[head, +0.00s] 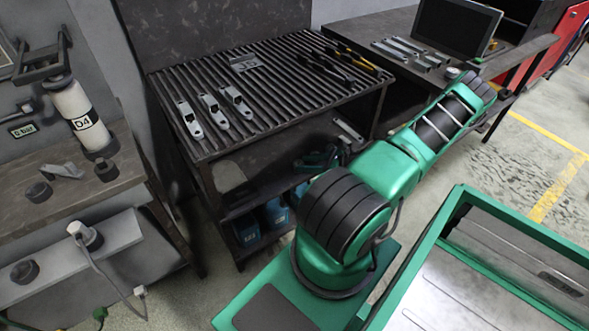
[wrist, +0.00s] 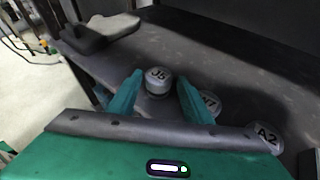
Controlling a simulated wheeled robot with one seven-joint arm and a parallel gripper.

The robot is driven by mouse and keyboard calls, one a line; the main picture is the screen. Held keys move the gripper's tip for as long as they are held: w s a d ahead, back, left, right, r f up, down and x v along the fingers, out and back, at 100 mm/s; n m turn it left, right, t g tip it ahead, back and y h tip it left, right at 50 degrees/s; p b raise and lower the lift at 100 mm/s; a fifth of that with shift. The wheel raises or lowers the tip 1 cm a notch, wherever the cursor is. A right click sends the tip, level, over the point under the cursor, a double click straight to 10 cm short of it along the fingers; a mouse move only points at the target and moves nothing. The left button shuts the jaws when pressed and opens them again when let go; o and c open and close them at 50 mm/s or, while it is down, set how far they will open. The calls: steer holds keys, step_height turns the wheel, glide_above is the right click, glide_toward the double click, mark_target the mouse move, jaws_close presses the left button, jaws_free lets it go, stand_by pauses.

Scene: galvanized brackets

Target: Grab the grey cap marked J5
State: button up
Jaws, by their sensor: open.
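The grey cap marked J5 (wrist: 157,80) sits upright on a dark surface in the wrist view. The label on its top reads J5. My gripper (wrist: 160,92) is open, with one green finger to the left of the cap and one to the right. The cap appears between the fingertips, with gaps on both sides; I cannot tell whether the tips are level with it in depth. In the head view my arm reaches to the dark bench at the upper right, and its fingers are hard to make out.
A grey cap ending in 7 (wrist: 209,101) is close by the right finger, partly hidden. A cap marked A2 (wrist: 266,136) is farther right. A black and grey object (wrist: 108,30) lies at the upper left. The bench carries a dark screen (head: 455,27) and metal brackets (head: 398,46).

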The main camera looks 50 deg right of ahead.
mark_target(299, 163)
steer(key=x, duration=0.4)
steer(key=shift+s+f, duration=0.1)
steer(key=shift+f, duration=0.05)
steer(key=shift+c, duration=0.3)
steer(key=c, duration=0.8)
